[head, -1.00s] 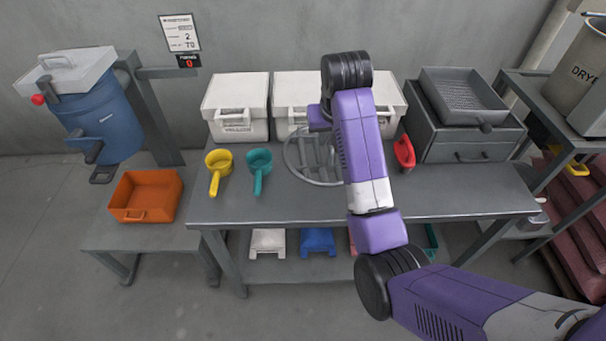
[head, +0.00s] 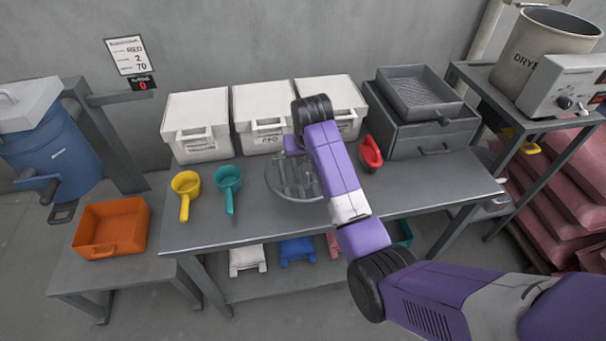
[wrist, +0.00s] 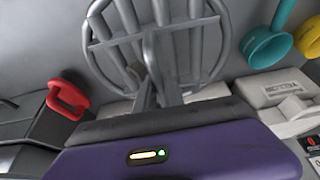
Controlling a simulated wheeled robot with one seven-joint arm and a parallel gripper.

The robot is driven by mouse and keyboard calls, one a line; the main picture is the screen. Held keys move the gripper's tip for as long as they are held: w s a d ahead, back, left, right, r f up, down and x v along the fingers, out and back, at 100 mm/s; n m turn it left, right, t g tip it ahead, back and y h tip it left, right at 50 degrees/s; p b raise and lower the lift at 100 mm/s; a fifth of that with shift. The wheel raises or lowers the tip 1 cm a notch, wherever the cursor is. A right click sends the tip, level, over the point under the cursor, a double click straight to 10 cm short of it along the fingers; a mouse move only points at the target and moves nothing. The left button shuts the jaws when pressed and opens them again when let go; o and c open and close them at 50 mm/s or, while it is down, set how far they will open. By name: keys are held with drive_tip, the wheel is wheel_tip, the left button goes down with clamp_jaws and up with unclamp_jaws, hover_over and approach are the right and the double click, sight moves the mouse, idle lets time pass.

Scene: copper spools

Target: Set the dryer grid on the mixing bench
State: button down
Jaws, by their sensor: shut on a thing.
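The dryer grid (head: 288,178) is a round grey ring with parallel bars. In the head view it appears over the middle of the mixing bench (head: 235,225), a grey table; I cannot tell whether it touches the top. My arm hides its right side. In the wrist view the grid (wrist: 196,40) fills the upper middle, and my gripper (wrist: 150,88) is shut on it near its centre. The gripper's fingers are mostly hidden in the head view.
A yellow scoop (head: 185,188) and a teal scoop (head: 228,183) lie left of the grid. White bins (head: 197,130) stand behind it. The dryer (head: 545,50) stands far right.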

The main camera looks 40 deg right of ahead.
drive_tip(key=shift+f, duration=3.35)
drive_tip(key=c, duration=1.5)
unclamp_jaws()
drive_tip(key=shift+f, duration=0.1)
drive_tip(key=shift+o, duration=0.2)
drive_tip(key=v, duration=1.2)
